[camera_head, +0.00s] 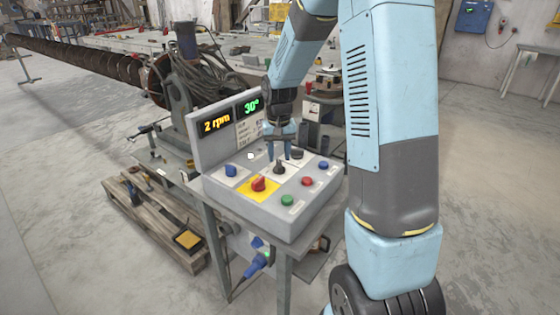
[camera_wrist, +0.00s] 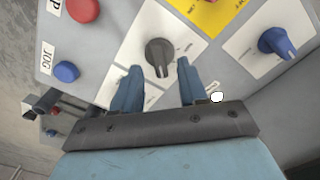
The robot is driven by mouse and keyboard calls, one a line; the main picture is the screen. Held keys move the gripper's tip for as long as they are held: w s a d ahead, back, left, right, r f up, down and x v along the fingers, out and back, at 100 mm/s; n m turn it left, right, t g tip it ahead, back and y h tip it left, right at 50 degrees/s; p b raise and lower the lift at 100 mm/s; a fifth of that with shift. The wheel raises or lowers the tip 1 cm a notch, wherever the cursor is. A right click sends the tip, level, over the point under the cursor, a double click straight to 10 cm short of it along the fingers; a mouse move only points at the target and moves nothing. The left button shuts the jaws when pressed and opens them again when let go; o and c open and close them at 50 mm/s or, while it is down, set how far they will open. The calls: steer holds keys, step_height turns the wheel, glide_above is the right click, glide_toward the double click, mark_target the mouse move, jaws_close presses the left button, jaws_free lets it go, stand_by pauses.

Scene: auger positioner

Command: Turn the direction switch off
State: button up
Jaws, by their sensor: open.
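The control panel (camera_head: 262,215) stands on a metal table. A black rotary knob (camera_head: 279,168) sits on a white plate in the middle of the panel; its label is too small to read, so I cannot confirm it is the direction switch. My gripper (camera_head: 281,153) points down over the panel, open. In the wrist view my gripper (camera_wrist: 154,72) has one blue finger on each side of the lower part of this black knob (camera_wrist: 159,55), with gaps and nothing held.
Around the knob are a blue knob (camera_head: 231,170), a red switch (camera_head: 259,184) on yellow, a red button (camera_head: 307,181), a blue button (camera_head: 323,165) and a green button (camera_head: 287,200). Displays (camera_head: 215,122) reading 2 rpm and 30° rise behind. A pallet (camera_head: 150,220) lies left.

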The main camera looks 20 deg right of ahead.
steer(key=shift+f, duration=1.5)
steer(key=shift+c, duration=0.4)
